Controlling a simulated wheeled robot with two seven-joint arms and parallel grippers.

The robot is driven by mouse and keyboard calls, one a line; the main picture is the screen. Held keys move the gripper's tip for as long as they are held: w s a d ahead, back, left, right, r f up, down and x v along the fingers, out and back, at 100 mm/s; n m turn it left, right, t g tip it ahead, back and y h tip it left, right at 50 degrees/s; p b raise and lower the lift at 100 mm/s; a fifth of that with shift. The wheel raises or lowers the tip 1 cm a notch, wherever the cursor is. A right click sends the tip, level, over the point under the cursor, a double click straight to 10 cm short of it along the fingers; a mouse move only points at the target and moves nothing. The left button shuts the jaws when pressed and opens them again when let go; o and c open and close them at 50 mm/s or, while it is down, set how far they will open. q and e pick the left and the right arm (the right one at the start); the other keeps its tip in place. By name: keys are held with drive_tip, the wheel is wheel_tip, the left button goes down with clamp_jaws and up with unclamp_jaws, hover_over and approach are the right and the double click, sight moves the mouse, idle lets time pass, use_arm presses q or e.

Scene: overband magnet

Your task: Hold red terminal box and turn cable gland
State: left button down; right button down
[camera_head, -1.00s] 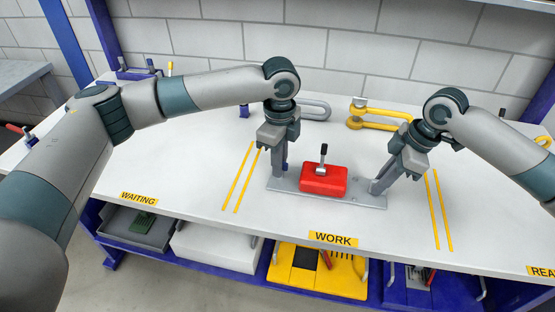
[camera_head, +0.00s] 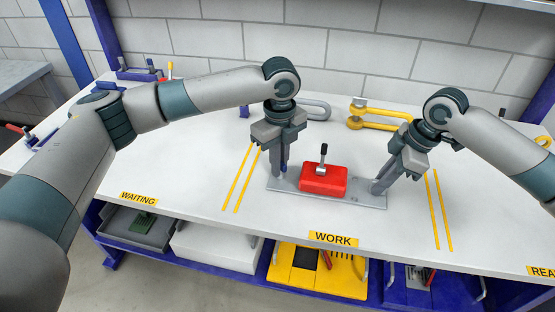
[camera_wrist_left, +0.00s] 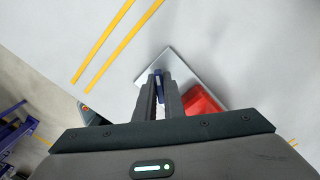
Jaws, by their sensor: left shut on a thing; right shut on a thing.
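My left gripper (camera_head: 279,170) points down at the plate's left end, beside the box. It is shut on a slim blue piece (camera_wrist_left: 158,84); I cannot tell if this is the cable gland. My right gripper (camera_head: 378,186) slants down to the plate's right end, apart from the box. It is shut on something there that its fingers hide.
Yellow line pairs (camera_head: 243,180) flank the work area. Grey (camera_head: 312,107) and yellow (camera_head: 378,116) U-shaped pieces lie behind the plate. A yellow tray (camera_head: 283,283) and other containers stand under the bench. The bench in front of the plate is clear.

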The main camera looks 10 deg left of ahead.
use_arm(q)
drive_tip(key=shift+m, duration=0.6)
drive_tip(key=m, duration=0.2)
drive_tip(key=shift+m, duration=0.3)
drive_tip(key=c, duration=1.7)
unclamp_jaws()
drive_tip(key=shift+c, duration=0.2)
drive_tip(key=shift+r, duration=0.1)
wheel_tip(320, 180, up, 12)
wheel_tip(320, 180, up, 8)
